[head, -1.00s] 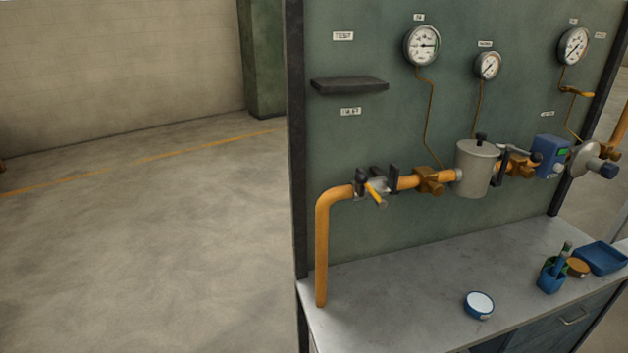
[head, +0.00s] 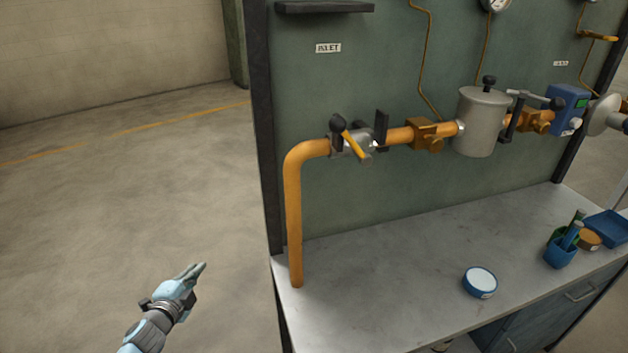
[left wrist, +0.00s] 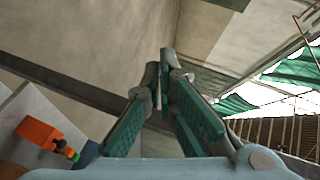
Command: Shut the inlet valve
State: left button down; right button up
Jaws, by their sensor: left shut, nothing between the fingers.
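The inlet valve (head: 350,144) sits on the orange pipe near its left bend, below a label reading INLET (head: 328,48). Its yellow lever (head: 355,144) slants down and to the right across the pipe, with a dark round knob at its upper end. My left gripper (head: 203,267) is low and left of the bench, over the floor, well apart from the valve. Its fingers (left wrist: 167,62) meet at the tips in the left wrist view, with nothing between them. My right gripper is not in view.
The orange pipe (head: 293,215) drops to the grey bench top (head: 390,270) left of the valve. A grey canister (head: 482,122) stands farther right along the pipe. A round blue-rimmed tin (head: 480,282) and a blue cup (head: 561,250) rest on the bench. Space before the valve is clear.

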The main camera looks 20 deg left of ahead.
pick_arm(q)
jog(key=w+d+r+m+t+h+b, duration=0.1)
jog(key=d+r+m+t+h+b, duration=0.15)
jog(key=r+m, duration=0.4)
jog(key=w+d+r+m+t+h+b, duration=0.1)
jog(key=d+r+m+t+h+b, duration=0.2)
jog(key=r, duration=0.6)
jog(key=w+d+r+m+t+h+b, duration=0.1)
jog(key=d+r+m+h, duration=0.25)
jog(key=r+m, duration=0.35)
pick_arm(e)
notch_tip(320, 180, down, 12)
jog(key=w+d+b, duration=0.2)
jog(key=b, duration=0.1)
pick_arm(q)
jog(key=m+g+h+p, duration=0.5)
jog(key=m+h+p, duration=0.5)
jog(key=m+p, duration=0.4)
send_near(333, 132)
jog(key=p+x, duration=0.6)
jog(key=shift+s+r, duration=0.1)
jog(key=shift+r, duration=0.05)
jog(key=shift+w+d, duration=0.35)
jog(key=shift+w, duration=0.05)
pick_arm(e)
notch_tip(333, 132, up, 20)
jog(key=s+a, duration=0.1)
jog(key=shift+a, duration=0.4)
